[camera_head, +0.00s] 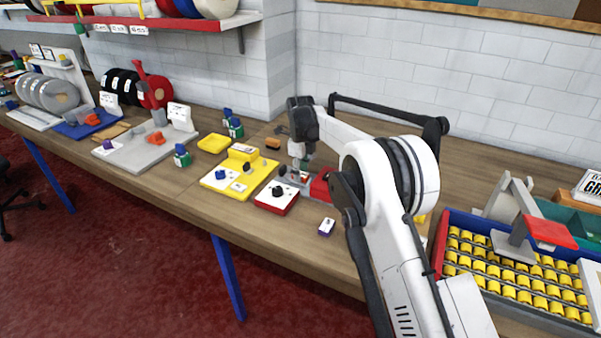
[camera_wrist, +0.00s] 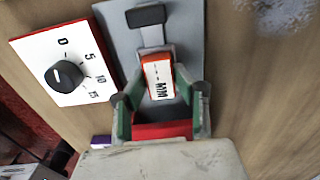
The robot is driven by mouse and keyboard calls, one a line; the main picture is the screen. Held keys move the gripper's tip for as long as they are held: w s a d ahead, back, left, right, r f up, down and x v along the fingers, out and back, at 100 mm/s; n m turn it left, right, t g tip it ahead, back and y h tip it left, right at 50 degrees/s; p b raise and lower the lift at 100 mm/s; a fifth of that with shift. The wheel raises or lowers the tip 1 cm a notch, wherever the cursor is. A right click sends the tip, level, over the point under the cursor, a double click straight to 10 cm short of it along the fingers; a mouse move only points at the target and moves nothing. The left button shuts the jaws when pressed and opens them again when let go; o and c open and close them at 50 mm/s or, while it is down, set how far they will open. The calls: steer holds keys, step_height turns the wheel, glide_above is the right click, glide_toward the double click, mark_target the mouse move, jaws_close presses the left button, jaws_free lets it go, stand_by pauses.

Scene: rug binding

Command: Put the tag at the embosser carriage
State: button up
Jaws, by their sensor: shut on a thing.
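My gripper (camera_wrist: 161,100) has its two green-padded fingers shut on the tag (camera_wrist: 158,78), a small orange-edged piece with a white printed face. The tag points away from the palm, over a grey plate device (camera_wrist: 190,35) that looks like the embosser, with a dark block at its far end. I cannot tell whether the tag touches the plate. A red part (camera_wrist: 162,130) shows between the fingers, nearer the palm. In the head view my gripper (camera_head: 300,164) is low over the grey device (camera_head: 291,179); the tag cannot be made out there.
A red-and-white dial box (camera_head: 277,197) stands left of the device; its dial also shows in the wrist view (camera_wrist: 66,76). A yellow unit (camera_head: 240,172) is further left. A blue tray of yellow rollers (camera_head: 515,275) is at right.

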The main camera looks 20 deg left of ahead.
steer(key=shift+f+b, duration=0.25)
steer(key=shift+b, duration=0.05)
steer(key=o, duration=0.9)
steer(key=shift+o, duration=0.2)
step_height(320, 180, up, 13)
steer(key=shift+f, duration=0.2)
